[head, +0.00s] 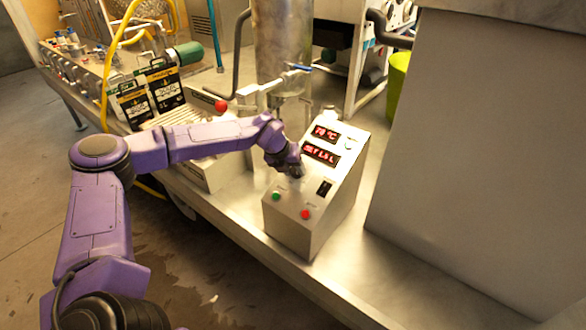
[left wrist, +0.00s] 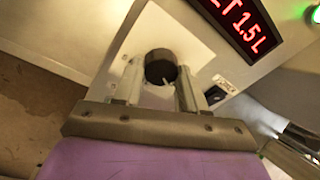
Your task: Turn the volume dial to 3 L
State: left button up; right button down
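The volume dial (left wrist: 160,68) is a round black knob with a pale mark, on the light front panel in the left wrist view. My left gripper (left wrist: 160,72) has one finger on each side of the dial, with little room between; I cannot tell whether the fingers touch it. In the head view my left gripper (head: 296,172) is over the control box (head: 323,205) and hides the dial. The red set display (left wrist: 238,22) reads 1.5 L in the left wrist view. My right gripper is not in view.
The box also bears a temperature display (head: 326,134), a green button (head: 276,196), a red button (head: 305,214) and a dark switch (head: 324,187). A metal cylinder (head: 283,45) stands behind it. A large grey metal wall (head: 470,150) is on the right. The trailer deck's front edge is clear.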

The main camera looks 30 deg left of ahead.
pick_arm(q)
jog(key=c, duration=0.3)
jog(key=shift+m, duration=0.3)
jog(key=m+p, duration=0.1)
jog(key=m, duration=0.7)
jog(key=m+p, duration=0.1)
jog(key=m, duration=0.2)
jog(key=shift+w+g+y, duration=0.1)
jog(key=shift+g+y, duration=0.2)
jog(key=shift+y, duration=0.1)
jog(key=o, duration=1)
jog(key=shift+o, duration=0.2)
